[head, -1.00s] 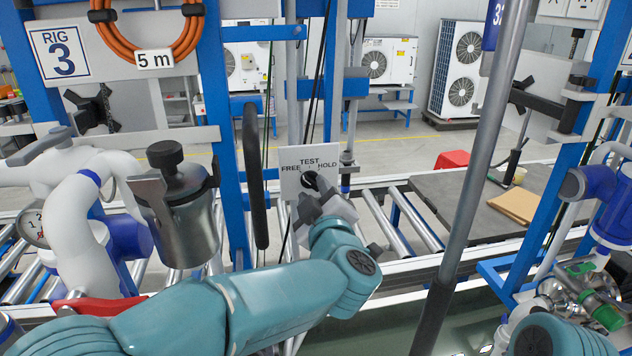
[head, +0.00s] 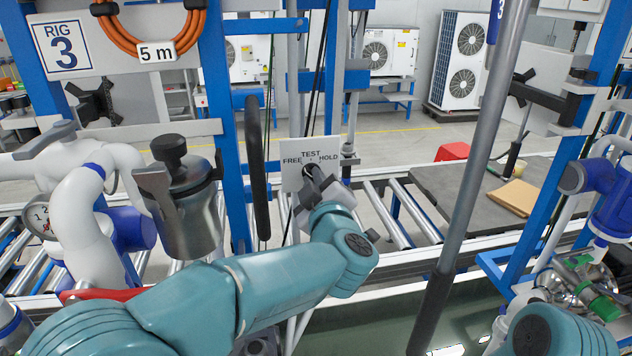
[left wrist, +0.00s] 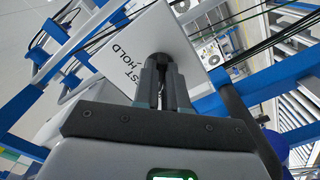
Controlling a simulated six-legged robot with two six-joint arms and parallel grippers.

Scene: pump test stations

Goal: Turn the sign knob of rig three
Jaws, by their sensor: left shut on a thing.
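The sign plate (head: 296,176) of rig three is white with the words TEST, FREE and HOLD. It hangs on the rig frame, just right of the blue post. Its dark round knob (head: 309,172) is below the word TEST and mostly hidden by my gripper. My left gripper (head: 318,178) is at the plate with its fingers shut on the knob. In the left wrist view the plate (left wrist: 135,50) appears turned, and the closed fingers (left wrist: 162,68) meet the knob. Which word the knob points to is hidden. My right gripper does not show.
The RIG 3 label (head: 62,47) is at upper left, with an orange hose (head: 135,52) beside it. A metal canister (head: 190,215) and white pipes stand left of the plate. A grey pole (head: 475,170) rises at right. A roller conveyor (head: 415,212) runs behind.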

